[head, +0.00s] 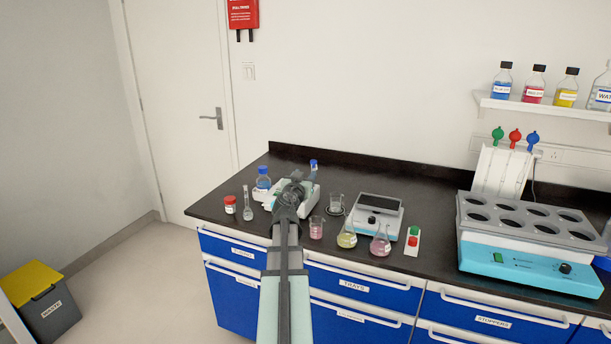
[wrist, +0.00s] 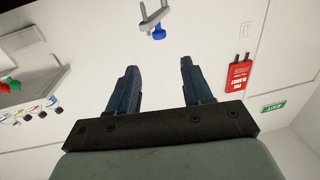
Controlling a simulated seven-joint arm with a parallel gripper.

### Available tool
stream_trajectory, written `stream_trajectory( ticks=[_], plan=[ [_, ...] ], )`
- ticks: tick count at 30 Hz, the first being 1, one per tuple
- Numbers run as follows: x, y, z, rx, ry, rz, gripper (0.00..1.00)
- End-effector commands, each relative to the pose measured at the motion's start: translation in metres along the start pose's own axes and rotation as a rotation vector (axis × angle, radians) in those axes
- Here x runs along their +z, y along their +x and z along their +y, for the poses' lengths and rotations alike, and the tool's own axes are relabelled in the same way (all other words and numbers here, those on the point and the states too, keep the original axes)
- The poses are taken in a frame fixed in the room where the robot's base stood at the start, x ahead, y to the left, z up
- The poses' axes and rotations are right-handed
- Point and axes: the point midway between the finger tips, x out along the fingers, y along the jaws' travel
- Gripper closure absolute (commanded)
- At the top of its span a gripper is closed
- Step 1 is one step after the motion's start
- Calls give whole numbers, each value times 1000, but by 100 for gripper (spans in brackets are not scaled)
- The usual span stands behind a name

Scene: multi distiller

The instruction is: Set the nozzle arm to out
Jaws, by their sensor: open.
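A grey arm-like part with a blue knob (wrist: 158,31) shows upside down at the top of the wrist view, beyond my fingertips and apart from them. It may be the nozzle arm; its setting cannot be told. In the head view a blue-topped part (head: 313,163) stands up behind a white device (head: 270,198), which my arm partly covers. My gripper (wrist: 159,65) is open, with nothing between its two dark fingers. In the head view its fingers are hard to make out, over the white device.
Close by are a blue-capped bottle (head: 263,178), a red-lidded jar (head: 230,204), a cylinder (head: 247,205), a pink beaker (head: 316,228), a yellow flask (head: 347,235) and a pink flask (head: 380,242). A balance (head: 378,212) and a water bath (head: 530,240) stand right. The bench's back middle is clear.

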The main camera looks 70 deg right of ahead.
Motion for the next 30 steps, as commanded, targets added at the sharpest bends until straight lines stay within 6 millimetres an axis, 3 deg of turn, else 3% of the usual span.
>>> stream_trajectory(
  ticks=[3, 8, 19, 25, 30],
  plan=[
    [0, 0, 0, 0, 0, 0, 50],
    [0, -2, -9, -11, 0, 0, 64],
    [4, -18, -101, -124, -7, -5, 100],
    [7, -22, -142, -141, -59, -3, 100],
    [9, -19, -148, -86, -250, -2, 100]
  ],
)
